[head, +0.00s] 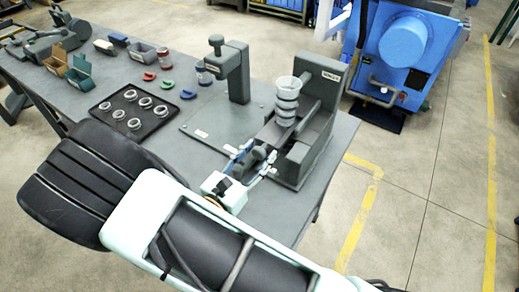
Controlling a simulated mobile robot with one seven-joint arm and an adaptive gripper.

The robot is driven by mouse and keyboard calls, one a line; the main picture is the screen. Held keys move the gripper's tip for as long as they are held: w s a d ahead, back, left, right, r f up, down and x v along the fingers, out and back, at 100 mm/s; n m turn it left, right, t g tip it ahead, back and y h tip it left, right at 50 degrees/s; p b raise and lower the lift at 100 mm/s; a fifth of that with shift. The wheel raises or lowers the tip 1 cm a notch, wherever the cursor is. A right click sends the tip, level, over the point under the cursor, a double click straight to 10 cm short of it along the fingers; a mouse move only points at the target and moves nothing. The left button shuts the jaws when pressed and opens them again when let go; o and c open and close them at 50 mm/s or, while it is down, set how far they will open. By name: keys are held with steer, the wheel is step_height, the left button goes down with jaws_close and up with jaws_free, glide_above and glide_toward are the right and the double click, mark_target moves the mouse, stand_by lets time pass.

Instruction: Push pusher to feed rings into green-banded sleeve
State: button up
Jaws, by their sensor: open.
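A dark grey ring feeder (313,125) stands at the right end of the table. A pale cup with a stack of grey rings (287,100) is upright on it. A dark round knob (260,153), which looks like the pusher's end, is at the feeder's near left side. My gripper (254,163) is open, with its fingers around or beside this knob; I cannot tell whether they touch it.
A grey press-like stand (237,75) rises left of the feeder on a flat plate (205,125). A black tray (155,126) holds several rings. Small red, green and blue parts, and bins (81,73), lie further left. A blue machine (400,45) stands behind the table.

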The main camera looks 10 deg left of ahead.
steer(key=shift+v, duration=2.3)
